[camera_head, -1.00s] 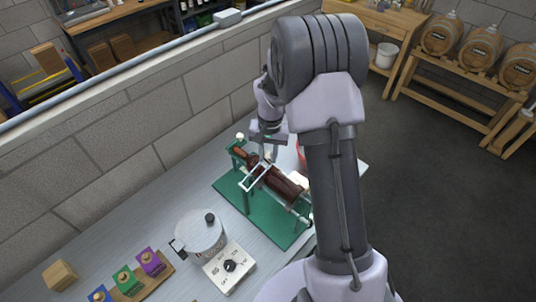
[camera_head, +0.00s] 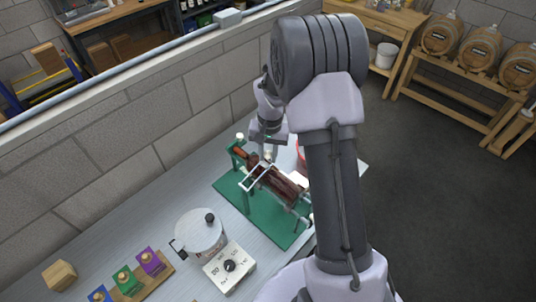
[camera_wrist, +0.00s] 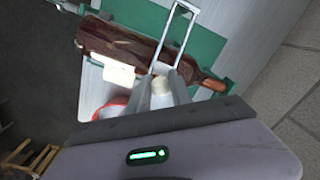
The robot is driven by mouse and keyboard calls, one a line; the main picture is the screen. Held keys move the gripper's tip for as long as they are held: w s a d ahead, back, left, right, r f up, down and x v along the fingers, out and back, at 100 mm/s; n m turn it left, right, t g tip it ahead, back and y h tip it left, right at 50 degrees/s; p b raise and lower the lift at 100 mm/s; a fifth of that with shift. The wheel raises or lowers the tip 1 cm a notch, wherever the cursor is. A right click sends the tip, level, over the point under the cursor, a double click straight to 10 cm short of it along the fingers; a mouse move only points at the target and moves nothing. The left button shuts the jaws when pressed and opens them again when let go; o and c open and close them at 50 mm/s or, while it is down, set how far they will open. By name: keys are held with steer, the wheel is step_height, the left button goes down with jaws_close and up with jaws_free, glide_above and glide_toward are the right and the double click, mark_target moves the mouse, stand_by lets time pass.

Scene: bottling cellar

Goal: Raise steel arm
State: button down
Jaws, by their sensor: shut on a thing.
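A dark brown bottle (camera_head: 284,188) lies on its side in a green stand (camera_head: 232,193), its neck toward the upper left. It also shows in the wrist view (camera_wrist: 120,40). The steel arm (camera_head: 258,175), a bright U-shaped frame, crosses over the bottle. In the wrist view the steel arm (camera_wrist: 174,22) runs from beyond the bottle toward my gripper. My gripper (camera_wrist: 160,92) is shut on a cream knob (camera_wrist: 161,86) at the near end of the arm. In the head view my gripper (camera_head: 267,150) is just above the stand, with its fingertips small and partly unclear.
A metal pot (camera_head: 199,234) and a white dial box (camera_head: 230,267) stand in front of the stand. Several coloured packets on a wooden board (camera_head: 140,285) and a wooden block (camera_head: 60,275) are at lower left. A block wall (camera_head: 130,135) runs behind the bench. A red-rimmed container is partly hidden by my arm.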

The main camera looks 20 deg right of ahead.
steer(key=shift+s+a+h+b, duration=0.1)
steer(key=shift+a+h+b, duration=0.15)
steer(key=shift+b, duration=0.3)
steer(key=shift+r, duration=0.15)
steer(key=h+b, duration=0.1)
steer(key=a+r+t+b, duration=0.1)
steer(key=b, duration=0.1)
steer(key=shift+s+a+h, duration=0.15)
steer(key=shift+s+h, duration=0.05)
steer(key=shift+h, duration=0.15)
steer(key=s+a+r+t+h+b, duration=0.1)
steer(key=s+a+t+h+b, duration=0.2)
steer(key=a+h+b, duration=0.4)
steer(key=s+a+r+t+h+b, duration=0.2)
steer(key=s+a+h+b, duration=0.1)
steer(key=a+h+b, duration=0.4)
steer(key=shift+r+t+b, duration=0.15)
steer(key=shift+t+b, duration=0.25)
steer(key=shift+b, duration=1.3)
